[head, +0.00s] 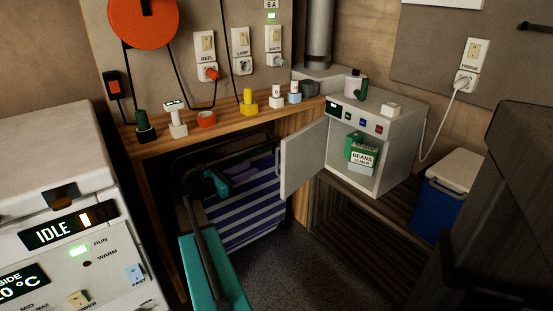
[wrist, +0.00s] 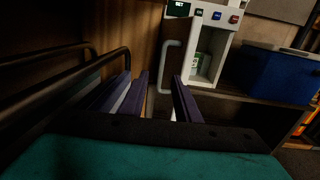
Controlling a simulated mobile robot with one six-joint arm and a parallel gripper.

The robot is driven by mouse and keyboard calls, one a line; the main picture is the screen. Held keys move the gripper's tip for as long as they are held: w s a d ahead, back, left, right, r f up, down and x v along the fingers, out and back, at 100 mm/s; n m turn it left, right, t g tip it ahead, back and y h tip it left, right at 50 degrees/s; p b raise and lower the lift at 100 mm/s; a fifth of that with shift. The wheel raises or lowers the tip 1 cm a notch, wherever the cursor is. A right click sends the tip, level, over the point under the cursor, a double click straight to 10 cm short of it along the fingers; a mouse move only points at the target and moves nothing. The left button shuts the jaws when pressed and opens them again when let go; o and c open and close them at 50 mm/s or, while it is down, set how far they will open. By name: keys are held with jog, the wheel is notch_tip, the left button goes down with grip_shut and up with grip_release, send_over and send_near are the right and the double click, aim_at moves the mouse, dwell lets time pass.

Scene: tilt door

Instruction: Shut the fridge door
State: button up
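The small white fridge (head: 397,149) stands at the right of the wooden counter. Its door (head: 302,160) is swung wide open towards the left. In the wrist view the door (wrist: 174,60) is seen in shade, with a pale grey loop handle (wrist: 163,75) on it. My gripper (head: 248,168) is left of the door, under the counter. In the wrist view its purple fingers (wrist: 161,82) are apart, and the handle appears between them in the picture. Nothing is held. Whether a finger touches the handle cannot be told.
A green beans box (head: 362,157) sits inside the fridge. A blue cooler (head: 441,197) stands to its right. The counter (head: 172,133) runs above my gripper, with a blue striped cloth (head: 240,220) below it. A white appliance (head: 55,190) is at the left. Dark floor (head: 290,270) lies open in front.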

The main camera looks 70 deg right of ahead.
jog(key=shift+s+d, duration=0.25)
jog(key=shift+s, duration=0.05)
jog(key=b, duration=0.4)
send_over(277, 171)
jog(key=shift+w+d, duration=0.2)
jog(key=shift+d, duration=0.1)
